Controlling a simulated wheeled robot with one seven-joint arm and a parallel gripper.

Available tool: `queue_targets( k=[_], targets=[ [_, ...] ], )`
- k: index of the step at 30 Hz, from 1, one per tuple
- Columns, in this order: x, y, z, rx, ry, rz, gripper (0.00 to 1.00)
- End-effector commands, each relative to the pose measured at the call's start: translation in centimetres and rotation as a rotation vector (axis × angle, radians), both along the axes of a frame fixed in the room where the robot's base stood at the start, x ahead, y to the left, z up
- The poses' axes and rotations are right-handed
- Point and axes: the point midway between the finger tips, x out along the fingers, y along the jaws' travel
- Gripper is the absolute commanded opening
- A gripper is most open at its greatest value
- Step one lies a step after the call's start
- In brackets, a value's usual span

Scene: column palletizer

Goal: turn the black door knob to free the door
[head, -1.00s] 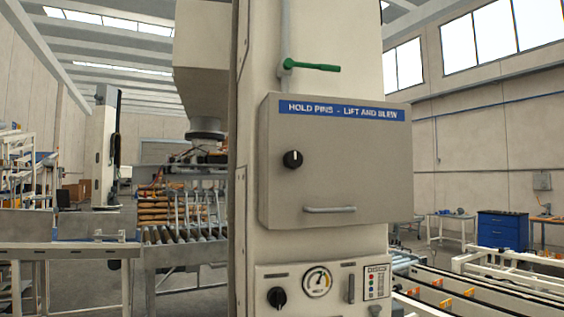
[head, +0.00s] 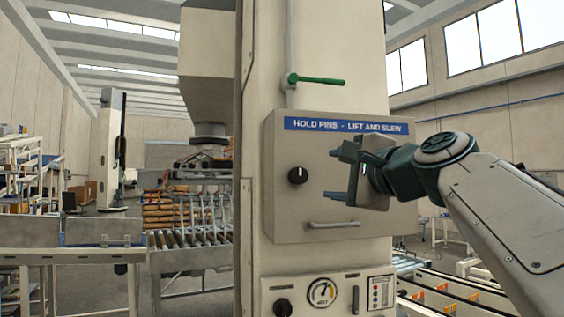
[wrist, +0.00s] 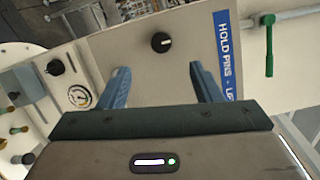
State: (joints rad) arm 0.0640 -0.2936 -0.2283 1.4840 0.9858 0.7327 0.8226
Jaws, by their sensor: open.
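The black door knob (head: 298,175) sits on the left part of a grey cabinet door (head: 345,205) under a blue label strip. Its white mark points straight up in the head view. In the wrist view the knob (wrist: 161,42) lies beyond the fingertips, between them and nearly centred. My gripper (head: 332,173) is open and empty, to the right of the knob in the head view, with its fingers pointing left. In the wrist view its two blue fingers (wrist: 160,72) are spread wide and apart from the knob. The door is shut.
A grey bar handle (head: 333,225) is low on the door. A green lever (head: 318,80) sticks out above the cabinet. Below are another black knob (head: 283,308), a gauge (head: 321,292) and a button panel (head: 380,292). A roller conveyor (head: 190,240) stands to the left.

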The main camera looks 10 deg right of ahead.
Motion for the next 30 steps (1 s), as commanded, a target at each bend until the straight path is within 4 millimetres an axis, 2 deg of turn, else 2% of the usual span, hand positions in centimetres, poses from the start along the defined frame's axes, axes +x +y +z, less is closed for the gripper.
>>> queue_targets(
  k=[3, 8, 18, 21, 25, 30],
  targets=[
    [1.2, -0.2, 0.3, 0.017, -0.001, 0.0, 0.59],
    [3.6, 0.9, 0.4, 0.014, 0.0, 0.002, 0.59],
    [10.5, 2.8, 0.3, 0.014, 0.001, 0.0, 0.59],
    [11.9, 3.1, 0.2, 0.014, 0.001, 0.001, 0.59],
    [12.9, 3.5, 0.2, 0.014, -0.001, 0.001, 0.59],
    [13.3, 3.8, 0.2, 0.014, -0.003, 0.001, 0.59]
  ],
)
